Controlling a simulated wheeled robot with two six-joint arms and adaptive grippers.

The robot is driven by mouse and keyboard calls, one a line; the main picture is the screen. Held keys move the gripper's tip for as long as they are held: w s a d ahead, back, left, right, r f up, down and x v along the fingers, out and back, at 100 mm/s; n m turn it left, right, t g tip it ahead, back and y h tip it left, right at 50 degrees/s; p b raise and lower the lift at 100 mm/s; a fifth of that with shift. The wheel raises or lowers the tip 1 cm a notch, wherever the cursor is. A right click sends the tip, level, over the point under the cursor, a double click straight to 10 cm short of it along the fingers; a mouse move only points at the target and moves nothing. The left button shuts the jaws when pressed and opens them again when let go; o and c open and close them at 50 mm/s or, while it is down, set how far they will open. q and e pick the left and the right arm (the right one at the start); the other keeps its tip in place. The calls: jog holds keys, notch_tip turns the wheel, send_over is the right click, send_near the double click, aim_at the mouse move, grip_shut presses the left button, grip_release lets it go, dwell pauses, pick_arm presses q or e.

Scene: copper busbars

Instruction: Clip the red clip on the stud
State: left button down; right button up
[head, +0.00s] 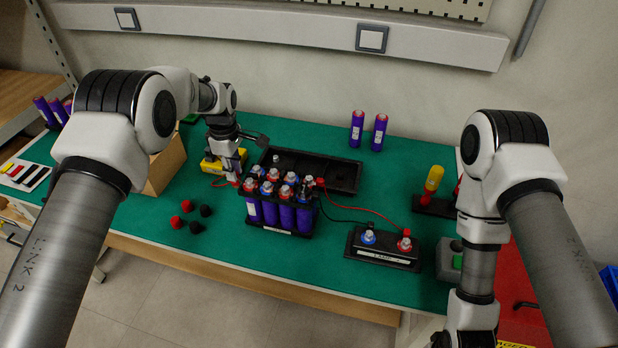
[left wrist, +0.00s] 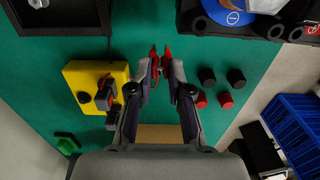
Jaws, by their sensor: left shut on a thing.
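My left gripper (head: 234,172) is beside the yellow meter box (head: 211,164), left of the battery pack. In the left wrist view its fingers (left wrist: 161,80) are shut on the red clip (left wrist: 160,62), whose jaws point away from the palm. A red lead hangs by the meter. The battery pack (head: 280,229) holds several purple cells with red and blue rings and metal studs on top. The clip is apart from these studs; which stud is meant I cannot tell. My right gripper is out of view below the right arm.
A black terminal block (head: 383,260) with a blue and a red post is wired to the pack. Loose red and black caps (head: 187,206) lie front left. Two purple cells (head: 357,129) stand at the back. Green mat is clear around them.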

pick_arm(q)
jog(key=shift+w+r, duration=0.15)
jog(key=shift+r, duration=0.4)
jog(key=shift+f, duration=0.45)
notch_tip(320, 180, down, 3)
jog(key=b, duration=0.2)
jog(key=shift+b, duration=0.35)
jog(key=shift+f, duration=0.2)
jog(key=shift+r, duration=0.15)
jog(key=shift+f, duration=0.4)
